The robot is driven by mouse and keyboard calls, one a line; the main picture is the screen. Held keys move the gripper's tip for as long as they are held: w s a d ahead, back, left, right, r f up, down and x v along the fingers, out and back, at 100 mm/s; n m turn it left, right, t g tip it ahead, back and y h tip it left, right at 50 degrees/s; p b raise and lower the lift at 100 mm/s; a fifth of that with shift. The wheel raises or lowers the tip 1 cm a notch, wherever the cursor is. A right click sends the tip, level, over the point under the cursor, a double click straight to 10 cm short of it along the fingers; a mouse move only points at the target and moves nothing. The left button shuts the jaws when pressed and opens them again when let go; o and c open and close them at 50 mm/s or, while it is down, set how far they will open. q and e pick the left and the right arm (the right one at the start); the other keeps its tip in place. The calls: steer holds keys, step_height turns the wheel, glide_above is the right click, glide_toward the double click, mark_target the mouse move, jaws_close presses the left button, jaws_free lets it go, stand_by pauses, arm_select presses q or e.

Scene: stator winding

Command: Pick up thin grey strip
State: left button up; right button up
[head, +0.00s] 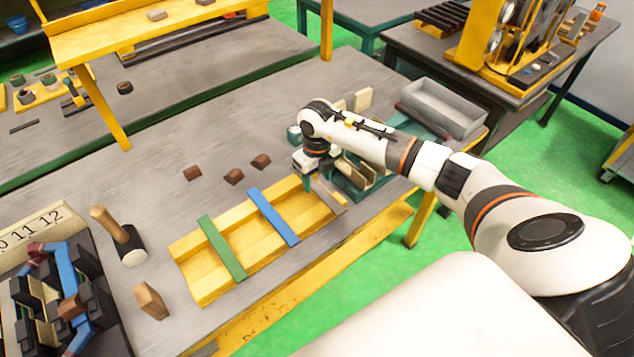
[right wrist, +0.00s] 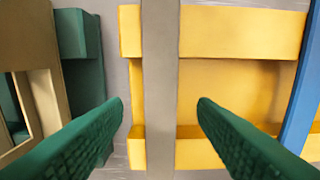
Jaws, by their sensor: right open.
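The thin grey strip (head: 328,193) lies across the right end of the yellow tray (head: 191,279) in the head view. In the right wrist view the grey strip (right wrist: 161,60) runs top to bottom over the yellow tray's end. My right gripper (right wrist: 161,108) is open, its green fingers apart on either side of the strip without touching it. In the head view my right gripper (head: 306,178) is above the tray's far right corner, mostly hidden by the wrist. My left gripper is not in view.
A blue strip (head: 273,217) and a green strip (head: 222,247) also lie across the tray. A green rack (head: 352,185) stands close at the right. Brown blocks (head: 233,176), a mallet (head: 130,247) and a grey bin (head: 442,108) are on the table.

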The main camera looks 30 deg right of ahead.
steer(key=shift+f, duration=0.6)
jaws_close()
steer(key=shift+r, duration=0.1)
